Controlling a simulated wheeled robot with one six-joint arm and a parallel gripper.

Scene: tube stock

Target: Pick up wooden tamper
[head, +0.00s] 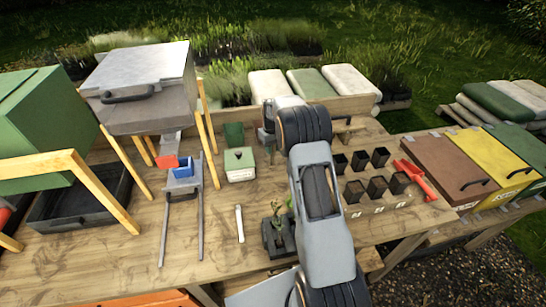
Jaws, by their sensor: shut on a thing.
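My arm reaches up the middle of the picture and bends at the wrist over the back of the wooden bench. My gripper (268,137) is at the left of the wrist, small and mostly hidden by my own links. It is shut on the wooden tamper, of which I can make out little; a narrow dark part shows just below the jaws. Whether the tamper touches the bench top is hidden.
A green-and-white box (239,165) stands left of my gripper. Seedlings in a dark tray (277,237) stand in front. A grey hopper (148,100) rises at left.

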